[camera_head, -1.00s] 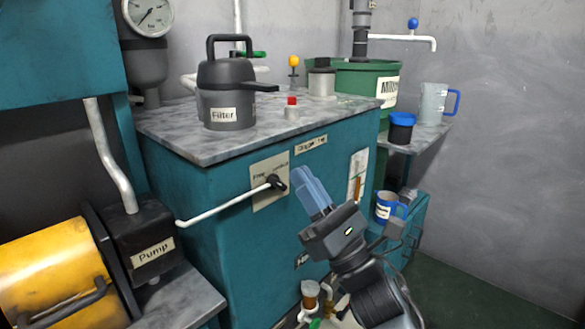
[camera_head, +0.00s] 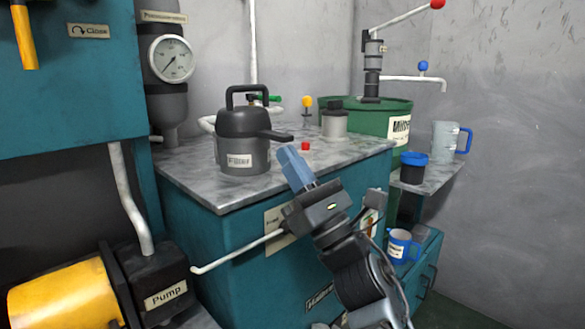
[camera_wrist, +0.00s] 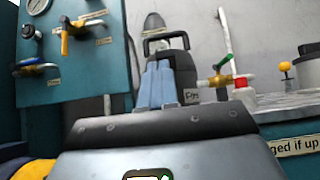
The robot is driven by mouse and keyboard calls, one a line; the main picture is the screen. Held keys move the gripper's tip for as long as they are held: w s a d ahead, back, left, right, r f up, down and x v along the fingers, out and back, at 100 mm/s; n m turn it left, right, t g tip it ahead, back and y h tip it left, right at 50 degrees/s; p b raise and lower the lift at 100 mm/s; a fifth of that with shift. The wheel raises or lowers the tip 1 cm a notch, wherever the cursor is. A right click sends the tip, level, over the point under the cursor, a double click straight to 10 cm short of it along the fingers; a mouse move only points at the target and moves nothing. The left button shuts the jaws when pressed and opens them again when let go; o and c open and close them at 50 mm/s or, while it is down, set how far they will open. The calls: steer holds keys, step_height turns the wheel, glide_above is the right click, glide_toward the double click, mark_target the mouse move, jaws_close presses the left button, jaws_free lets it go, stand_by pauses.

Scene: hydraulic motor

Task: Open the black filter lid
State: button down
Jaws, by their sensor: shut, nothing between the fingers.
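The dark grey-black filter (camera_head: 243,153) stands on the marbled top of the teal cabinet. Its lid (camera_head: 245,122) is seated on the body, with a tall loop handle (camera_head: 246,96) on top and a side lever (camera_head: 276,135) pointing right. My gripper (camera_head: 291,160), with blue fingers, is shut and empty. In the head view it is in front of the cabinet's front edge, to the right of and a little below the filter, apart from it. In the wrist view the filter (camera_wrist: 181,62) appears beyond the blue fingers (camera_wrist: 158,84), which hide part of it.
A pressure gauge (camera_head: 171,59) is at left. A white bar (camera_head: 238,250) juts from the cabinet front.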

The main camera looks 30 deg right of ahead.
steer(key=shift+r, duration=0.1)
steer(key=r+g+p, duration=0.1)
steer(key=r+p, duration=0.3)
steer(key=p, duration=0.5)
steer(key=w+r+g+h+p, duration=0.1)
steer(key=r+p, duration=0.3)
steer(key=p, duration=0.5)
steer(key=r+g+p, duration=0.2)
steer(key=r+p, duration=0.1)
steer(key=p, duration=0.6)
steer(key=shift+w+a+r, duration=0.2)
steer(key=shift+r, duration=0.2)
steer(key=w+a+r+p, duration=0.4)
steer(key=w+r+p, duration=0.1)
steer(key=w+r, duration=0.5)
steer(key=shift+w+r+p, duration=0.3)
steer(key=shift+w+r, duration=0.1)
steer(key=shift+w, duration=0.75)
steer(key=shift+f, duration=0.1)
